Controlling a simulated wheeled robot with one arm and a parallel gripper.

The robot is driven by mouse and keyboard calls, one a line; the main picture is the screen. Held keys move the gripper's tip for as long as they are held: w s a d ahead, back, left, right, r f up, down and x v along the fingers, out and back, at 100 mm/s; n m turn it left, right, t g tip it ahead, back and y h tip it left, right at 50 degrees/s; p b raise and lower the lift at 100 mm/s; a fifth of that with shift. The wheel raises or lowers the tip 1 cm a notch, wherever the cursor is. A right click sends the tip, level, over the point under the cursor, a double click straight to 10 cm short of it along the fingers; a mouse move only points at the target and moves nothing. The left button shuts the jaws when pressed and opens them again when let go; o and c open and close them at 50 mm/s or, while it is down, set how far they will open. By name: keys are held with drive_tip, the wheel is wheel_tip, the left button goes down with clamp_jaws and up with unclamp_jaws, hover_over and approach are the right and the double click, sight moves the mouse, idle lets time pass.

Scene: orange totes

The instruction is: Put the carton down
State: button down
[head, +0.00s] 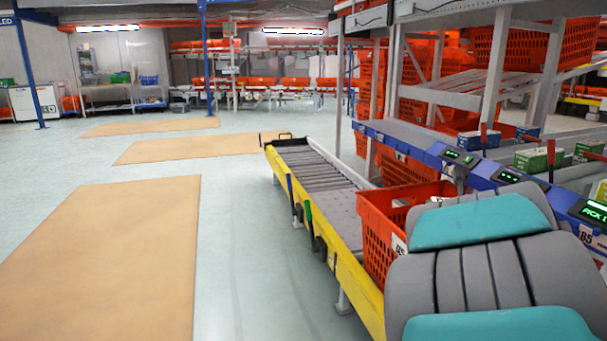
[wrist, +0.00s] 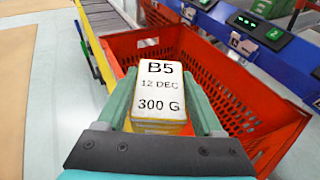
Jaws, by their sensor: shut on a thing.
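The carton (wrist: 162,92) is a small box with a white top printed "B5", "12 DEC" and "300 G", with a little yellow showing along its lower edge. My gripper (wrist: 160,100) is shut on it in the wrist view, with one green finger on each side. The carton is held over an orange tote (wrist: 268,128), and how high it is cannot be told. In the head view the tote (head: 378,238) stands on the conveyor, partly hidden by my arm. The gripper and carton are not visible there.
The yellow-edged conveyor (head: 348,278) runs along the left of the tote. A blue shelf rail (head: 424,150) with green displays runs on the right, with small green cartons (head: 538,159) behind it. Orange totes (head: 405,120) are stacked beyond. The floor at left is clear, with tan mats (head: 110,260).

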drive_tip(key=w+a+f+n+y, duration=0.1)
drive_tip(key=a+f+n+y, duration=0.2)
drive_tip(key=a+f, duration=0.3)
drive_tip(key=w+a+f+n+y, duration=0.2)
drive_tip(key=a+f+y, duration=0.3)
drive_tip(key=a, duration=0.6)
drive_tip(key=shift+a+f+n, duration=0.15)
drive_tip(key=shift+f+n, duration=0.65)
drive_tip(key=shift+f, duration=0.15)
drive_tip(key=shift+w, duration=0.1)
